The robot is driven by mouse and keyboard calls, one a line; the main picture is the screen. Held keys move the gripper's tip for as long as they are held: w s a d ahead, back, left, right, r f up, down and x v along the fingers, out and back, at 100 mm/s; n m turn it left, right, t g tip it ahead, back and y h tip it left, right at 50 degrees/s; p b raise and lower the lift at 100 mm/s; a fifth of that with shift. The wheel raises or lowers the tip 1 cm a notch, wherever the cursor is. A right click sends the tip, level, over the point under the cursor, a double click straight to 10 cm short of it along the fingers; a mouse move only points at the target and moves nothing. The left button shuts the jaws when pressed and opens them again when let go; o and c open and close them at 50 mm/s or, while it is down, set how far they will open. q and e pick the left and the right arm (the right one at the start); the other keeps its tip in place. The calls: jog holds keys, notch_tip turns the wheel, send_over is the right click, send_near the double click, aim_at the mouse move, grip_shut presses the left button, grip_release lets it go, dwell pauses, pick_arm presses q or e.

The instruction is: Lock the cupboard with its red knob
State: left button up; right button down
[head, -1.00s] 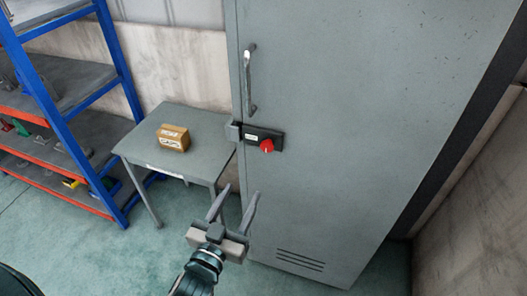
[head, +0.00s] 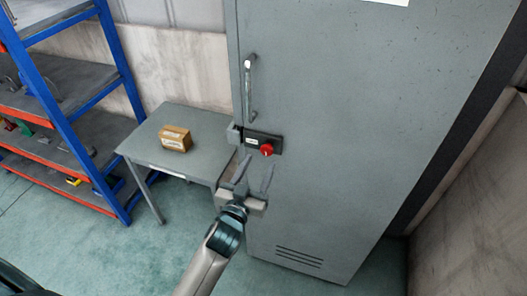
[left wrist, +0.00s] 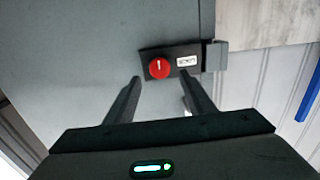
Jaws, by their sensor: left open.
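The grey cupboard (head: 340,120) stands shut, with a chrome handle (head: 250,88) near its left edge. Its red knob (head: 266,150) sits on a dark lock plate (head: 250,140) below the handle. In the left wrist view the red knob (left wrist: 159,68) carries a white mark and lies ahead of the fingers, between their lines. My left gripper (head: 256,168) is open and empty, just below the knob and apart from it. It also shows in the left wrist view (left wrist: 160,88). My right gripper is not in view.
A grey table (head: 150,140) with a cardboard box (head: 175,138) stands left of the cupboard. A blue and orange shelf rack (head: 60,110) is at the far left. A wall (head: 460,210) is at the right. The floor before the cupboard looks clear.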

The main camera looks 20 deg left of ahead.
aim_at(266, 151)
pick_arm(q)
jog(key=shift+w+d+p, duration=0.1)
jog(key=shift+w+p, duration=0.45)
jog(key=shift+w, duration=1.8)
jog(key=shift+c, duration=0.7)
jog(key=c, duration=0.9)
